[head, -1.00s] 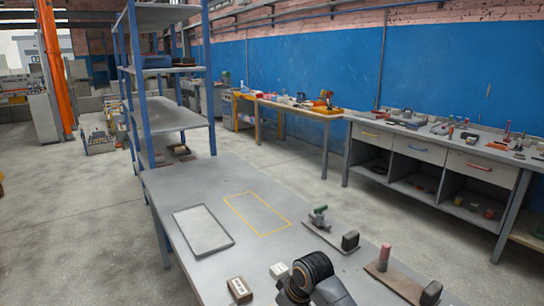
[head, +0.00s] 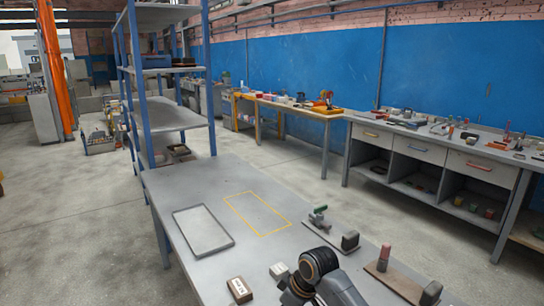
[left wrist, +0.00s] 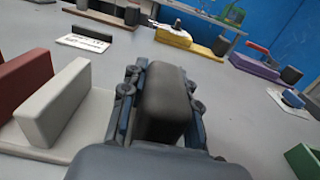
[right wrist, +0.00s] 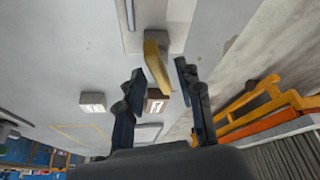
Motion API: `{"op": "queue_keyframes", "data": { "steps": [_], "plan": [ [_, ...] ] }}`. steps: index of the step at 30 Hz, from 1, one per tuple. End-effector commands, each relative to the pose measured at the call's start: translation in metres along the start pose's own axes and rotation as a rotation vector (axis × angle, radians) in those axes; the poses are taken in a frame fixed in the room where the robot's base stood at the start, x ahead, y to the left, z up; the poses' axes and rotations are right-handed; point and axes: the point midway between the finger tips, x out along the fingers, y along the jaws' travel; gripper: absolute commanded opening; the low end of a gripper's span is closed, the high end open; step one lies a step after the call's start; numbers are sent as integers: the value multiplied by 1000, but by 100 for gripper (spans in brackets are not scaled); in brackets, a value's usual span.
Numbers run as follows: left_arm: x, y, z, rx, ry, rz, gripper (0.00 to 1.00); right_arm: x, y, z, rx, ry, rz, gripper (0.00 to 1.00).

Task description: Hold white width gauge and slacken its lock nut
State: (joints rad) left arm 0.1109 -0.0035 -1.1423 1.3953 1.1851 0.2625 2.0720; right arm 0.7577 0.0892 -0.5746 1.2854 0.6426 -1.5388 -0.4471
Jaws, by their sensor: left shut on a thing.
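In the left wrist view, a pale upright block on a pale base, apparently the white width gauge (left wrist: 65,103), stands just left of my left gripper. My left gripper (left wrist: 160,85) is shut on a dark grey block (left wrist: 167,100), one finger on each side. This block seems to belong to the pale gauge, but my fingers hide where it joins the base. I cannot make out the lock nut. In the right wrist view, my right gripper (right wrist: 160,68) is open. A yellow upright piece (right wrist: 157,65) shows between its fingers, apparently untouched.
A dark red block (left wrist: 22,88) stands close left of the pale one. In the head view, gauges with a green knob (head: 319,211) and a red knob (head: 385,253) stand at the right. A grey tray (head: 204,231) lies left of a yellow-outlined clear area (head: 258,213).

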Motion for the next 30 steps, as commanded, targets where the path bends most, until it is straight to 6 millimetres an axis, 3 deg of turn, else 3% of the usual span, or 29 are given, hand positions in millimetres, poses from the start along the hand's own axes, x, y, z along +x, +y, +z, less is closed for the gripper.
{"op": "queue_keyframes", "data": {
  "steps": [7, 15, 21, 30],
  "plan": [
    [0, 0, -1, 0, 2, 0, 0, -20, 1, 0, 0, 2, 3, 36],
    [0, 0, -1, 0, 2, 0, 0, -78, 1, 0, -2, 3, 4, 36],
    [0, 0, -1, 0, 2, 0, 0, -109, 1, 0, -1, 1, 2, 36],
    [0, 0, -1, 0, 2, 0, 0, -120, 0, 0, 0, -1, 0, 36]
  ]
}}
